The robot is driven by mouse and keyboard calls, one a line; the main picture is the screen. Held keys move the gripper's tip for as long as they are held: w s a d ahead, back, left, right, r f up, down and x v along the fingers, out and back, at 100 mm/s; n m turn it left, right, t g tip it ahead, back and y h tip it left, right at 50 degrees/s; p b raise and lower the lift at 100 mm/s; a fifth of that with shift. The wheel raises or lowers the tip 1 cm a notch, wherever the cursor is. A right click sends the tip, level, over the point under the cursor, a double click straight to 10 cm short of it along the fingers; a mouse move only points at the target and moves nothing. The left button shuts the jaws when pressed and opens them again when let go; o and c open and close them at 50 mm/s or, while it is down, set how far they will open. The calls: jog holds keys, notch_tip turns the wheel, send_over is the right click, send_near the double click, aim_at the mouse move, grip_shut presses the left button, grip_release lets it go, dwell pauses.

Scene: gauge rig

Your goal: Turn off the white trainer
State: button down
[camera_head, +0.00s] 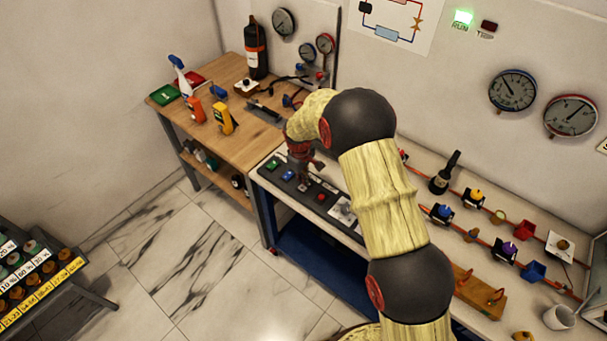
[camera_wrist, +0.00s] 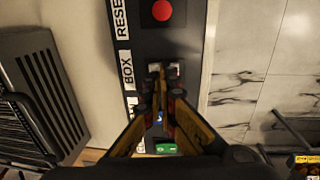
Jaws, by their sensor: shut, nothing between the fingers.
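The white trainer is the pale bench (camera_head: 415,165) with gauges on its back panel. A dark control strip (camera_head: 318,197) runs along its front left edge, with a green button (camera_head: 273,163), a blue button (camera_head: 288,175) and a red button (camera_head: 321,197). My gripper (camera_head: 303,186) is shut and empty, pointing down over the strip between the blue and red buttons. In the wrist view my gripper (camera_wrist: 165,74) is over the spot beside the label BOX (camera_wrist: 127,70); it hides most of the control there. The red button (camera_wrist: 162,10) is beside the label RESE, cut off.
The RUN lamp (camera_head: 463,17) glows green; the TRIP lamp (camera_head: 489,26) is dark red. A wooden table (camera_head: 215,90) with a spray bottle, meters and a dark cylinder stands left. Valves and pipes fill the bench's right part. The floor in front is clear.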

jog(key=shift+f, duration=0.25)
jog(key=shift+w+d+f, duration=0.15)
jog(key=shift+f, duration=0.3)
jog(key=shift+r, duration=0.1)
jog(key=shift+s+a, duration=0.45)
jog(key=shift+s, duration=0.3)
notch_tip(320, 180, up, 14)
jog(key=s+a+p, duration=0.1)
jog(key=p, duration=0.1)
dwell(0.4)
